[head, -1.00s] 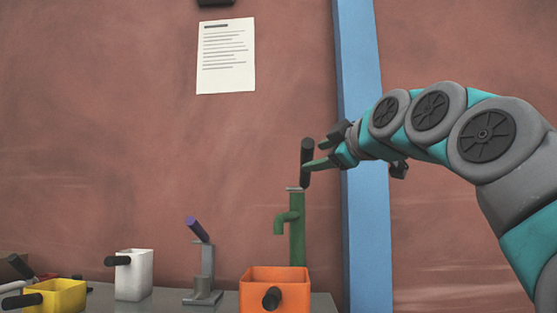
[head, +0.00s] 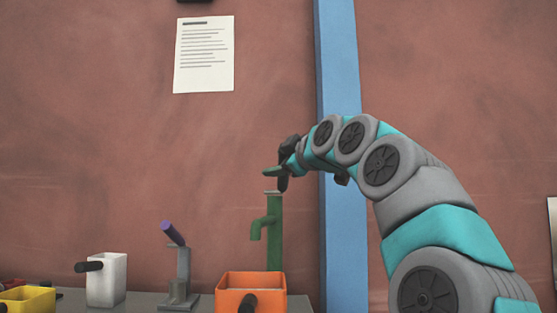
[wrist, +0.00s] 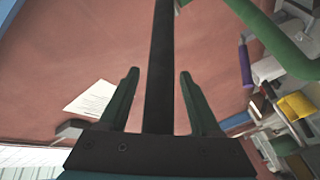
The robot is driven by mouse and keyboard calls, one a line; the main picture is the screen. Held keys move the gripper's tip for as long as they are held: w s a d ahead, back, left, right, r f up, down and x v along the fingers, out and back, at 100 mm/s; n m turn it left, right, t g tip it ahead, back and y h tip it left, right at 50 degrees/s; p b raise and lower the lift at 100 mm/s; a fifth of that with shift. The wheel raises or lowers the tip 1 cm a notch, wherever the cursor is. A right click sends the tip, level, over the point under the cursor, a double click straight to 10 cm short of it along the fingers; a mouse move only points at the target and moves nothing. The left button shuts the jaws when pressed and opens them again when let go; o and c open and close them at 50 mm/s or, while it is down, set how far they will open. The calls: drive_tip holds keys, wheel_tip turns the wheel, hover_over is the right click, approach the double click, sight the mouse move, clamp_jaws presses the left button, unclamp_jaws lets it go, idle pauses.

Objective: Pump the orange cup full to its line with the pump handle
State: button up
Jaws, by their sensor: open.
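The green pump (head: 275,230) stands upright on the bench, its spout (head: 256,232) pointing down to the left. The orange cup (head: 238,302) stands at the front, below the spout in the picture, with a dark handle toward me. Its line and contents do not show. The dark pump handle (head: 283,184) rises from the pump's top, partly covered by my gripper (head: 275,171). In the wrist view the handle (wrist: 160,50) runs as a dark bar between my gripper's (wrist: 158,75) open fingers, with gaps on both sides.
A grey stand with a purple lever (head: 173,234) is left of the orange cup. A white cup (head: 108,283) and a yellow cup (head: 35,302) stand further left. A paper sheet (head: 204,55) hangs on the wall.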

clamp_jaws()
idle(0.5)
idle(0.9)
